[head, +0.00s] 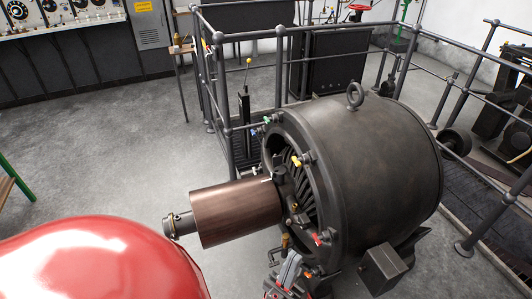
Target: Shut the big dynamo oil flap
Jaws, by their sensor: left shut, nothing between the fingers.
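The big dynamo (385,160) is a dark grey drum with a lifting eye on top. Its open left end shows dark windings. A brown cylinder (235,210) with a thinner shaft end sticks out of it to the left. My left gripper (291,260) is at the bottom centre, low by the drum's front end. Its fingers are shut and empty. Small brass-coloured fittings (285,241) are just above it. I cannot clearly make out the oil flap or tell whether it is open. My right gripper is not in view.
Grey railings (282,80) run behind and to the right of the dynamo. A lever with a yellow knob (247,90) stands at the railing. A box (382,270) sits on the drum's lower side. Open floor (100,150) lies to the left.

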